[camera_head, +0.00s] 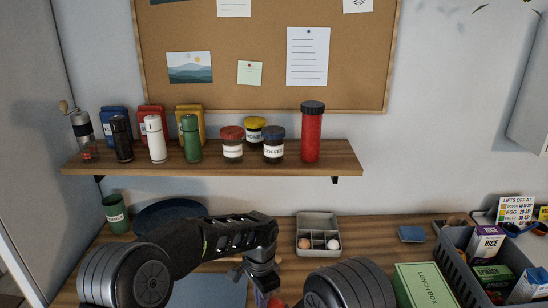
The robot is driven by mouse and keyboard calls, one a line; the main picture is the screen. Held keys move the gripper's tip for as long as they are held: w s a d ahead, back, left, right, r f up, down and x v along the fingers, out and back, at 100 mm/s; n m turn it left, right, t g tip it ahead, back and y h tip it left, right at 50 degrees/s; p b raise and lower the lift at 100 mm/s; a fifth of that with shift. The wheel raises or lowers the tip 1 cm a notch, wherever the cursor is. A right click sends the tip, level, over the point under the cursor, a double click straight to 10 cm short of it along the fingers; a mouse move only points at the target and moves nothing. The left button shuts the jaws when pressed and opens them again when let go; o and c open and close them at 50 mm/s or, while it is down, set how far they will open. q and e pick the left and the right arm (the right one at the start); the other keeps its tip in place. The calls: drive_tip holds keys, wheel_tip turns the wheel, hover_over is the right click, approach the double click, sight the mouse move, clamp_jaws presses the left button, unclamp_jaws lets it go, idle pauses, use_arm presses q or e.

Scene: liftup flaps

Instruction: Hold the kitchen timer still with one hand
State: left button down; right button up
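My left arm reaches in from the left and bends down at the wrist, with its gripper (256,288) low over the counter near the bottom edge. The fingers are small and dark, and I cannot tell how far apart they are. A small red thing (275,303) shows just below and right of this gripper, mostly cut off by the bottom edge. I cannot tell whether it is the kitchen timer or whether the gripper touches it. No other thing in view is clearly the timer. Only a round joint of my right arm shows; its gripper is out of view.
A wooden shelf (210,169) with jars, bottles and grinders hangs above the counter (375,236). A grey divided tray (318,222) holds egg-like things. A grey crate (455,262) of packages, a green box (424,284) and a small blue block (411,233) are at right.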

use_arm(q)
drive_tip(key=shift+d, duration=0.2)
drive_tip(key=shift+a, duration=0.3)
drive_tip(key=shift+r, duration=0.15)
wheel_tip(320, 180, up, 6)
drive_tip(key=shift+a+f, duration=0.15)
idle(0.6)
drive_tip(key=shift+s+d+r, duration=0.5)
drive_tip(key=shift+s+d, duration=0.25)
drive_tip(key=shift+d, duration=0.05)
